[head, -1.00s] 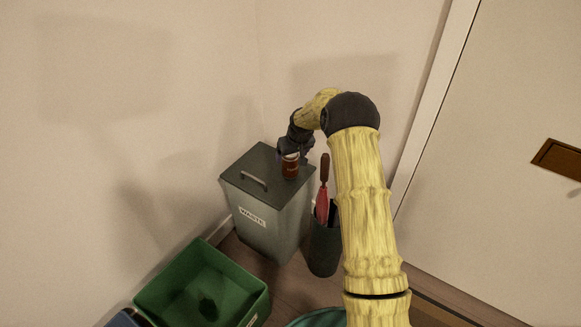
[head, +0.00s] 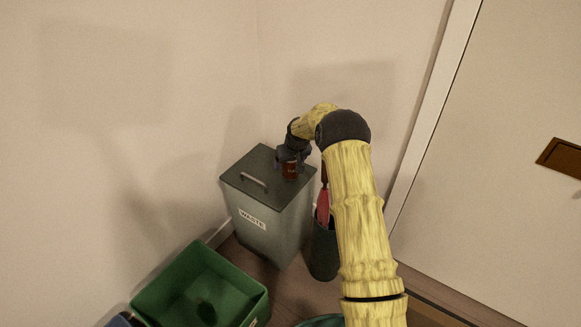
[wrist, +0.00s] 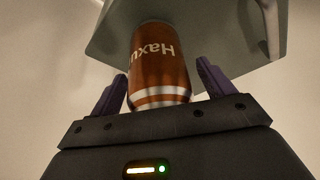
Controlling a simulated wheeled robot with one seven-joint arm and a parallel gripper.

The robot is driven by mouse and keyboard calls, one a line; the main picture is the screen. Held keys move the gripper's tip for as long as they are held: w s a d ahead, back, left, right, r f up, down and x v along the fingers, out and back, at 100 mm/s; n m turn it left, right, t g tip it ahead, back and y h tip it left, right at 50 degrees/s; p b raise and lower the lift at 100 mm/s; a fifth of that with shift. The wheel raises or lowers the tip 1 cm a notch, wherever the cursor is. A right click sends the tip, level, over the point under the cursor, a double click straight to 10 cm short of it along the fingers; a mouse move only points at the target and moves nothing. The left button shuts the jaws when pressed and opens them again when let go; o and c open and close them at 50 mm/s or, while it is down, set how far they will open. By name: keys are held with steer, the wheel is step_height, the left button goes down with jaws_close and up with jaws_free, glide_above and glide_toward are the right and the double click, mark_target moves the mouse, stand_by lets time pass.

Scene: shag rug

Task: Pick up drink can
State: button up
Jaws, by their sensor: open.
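The drink can (head: 290,171) is brown-orange with pale bands and stands on the lid of the grey waste bin (head: 268,215). In the wrist view the can (wrist: 160,65) shows white lettering and lies between the two purple fingers of my gripper (wrist: 160,90). The fingers are open, with a gap visible on each side of the can. In the head view my gripper (head: 292,158) is over and around the can's top, and it hides part of the can.
A lid handle (head: 254,182) is left of the can. A dark umbrella stand (head: 324,250) with a red umbrella (head: 323,205) is right of the bin. A green crate (head: 170,270) sits on the floor at front left. Walls rise close behind the bin.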

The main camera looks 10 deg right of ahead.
steer(key=shift+c, duration=0.2)
steer(key=c, duration=1)
step_height(320, 180, up, 10)
steer(key=p, duration=0.3)
